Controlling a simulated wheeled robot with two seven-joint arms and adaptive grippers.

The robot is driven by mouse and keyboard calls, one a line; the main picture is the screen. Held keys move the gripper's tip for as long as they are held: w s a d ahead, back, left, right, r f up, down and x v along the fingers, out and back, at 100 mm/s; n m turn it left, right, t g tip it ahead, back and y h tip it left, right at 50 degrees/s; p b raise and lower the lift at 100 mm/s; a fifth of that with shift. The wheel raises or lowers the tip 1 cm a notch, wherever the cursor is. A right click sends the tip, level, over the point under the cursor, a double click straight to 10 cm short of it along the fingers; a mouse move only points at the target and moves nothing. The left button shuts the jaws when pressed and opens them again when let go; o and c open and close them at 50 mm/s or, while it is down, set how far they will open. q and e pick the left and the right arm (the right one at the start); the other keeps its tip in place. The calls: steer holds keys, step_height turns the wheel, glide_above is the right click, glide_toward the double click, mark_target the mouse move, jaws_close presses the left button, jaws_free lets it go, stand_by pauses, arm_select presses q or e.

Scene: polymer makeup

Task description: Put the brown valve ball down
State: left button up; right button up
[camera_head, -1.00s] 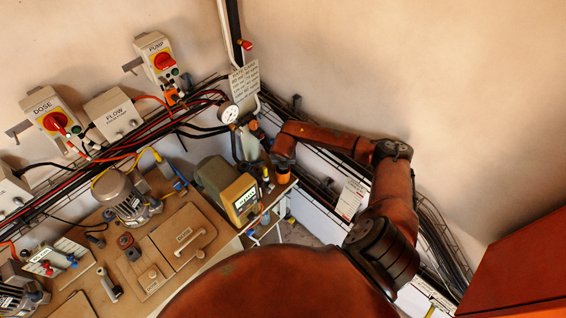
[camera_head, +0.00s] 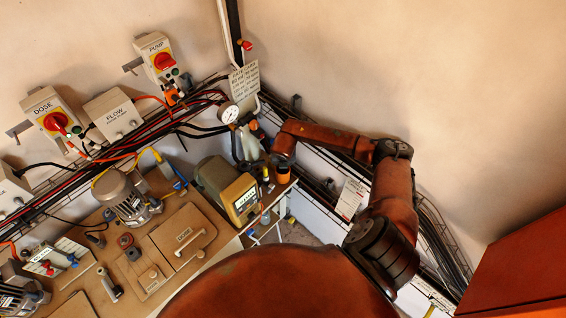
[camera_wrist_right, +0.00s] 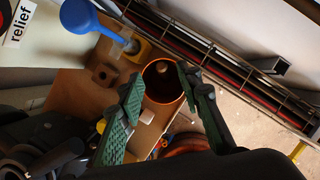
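In the right wrist view my right gripper (camera_wrist_right: 160,92) has two green-padded fingers spread apart, with nothing held between them. Below and between the fingertips is a dark round cup with an orange rim (camera_wrist_right: 181,98). A small brownish rounded object (camera_wrist_right: 160,66) shows inside the cup near its far wall. It may be the brown valve ball, but it is too small to be sure. In the head view my right arm reaches over the right end of the bench, above the orange cup (camera_head: 283,176); its fingers cannot be made out there. My left gripper is not in view.
A blue bulb (camera_wrist_right: 78,15) and a brown block with a hole (camera_wrist_right: 104,75) are near the cup. A wire cable tray (camera_wrist_right: 230,65) runs close behind it. A beige meter box (camera_head: 240,198) stands left of the cup in the head view.

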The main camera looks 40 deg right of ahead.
step_height(320, 180, up, 7)
steer(key=p, duration=0.2)
steer(key=shift+f+p, duration=0.2)
steer(key=shift+p, duration=0.2)
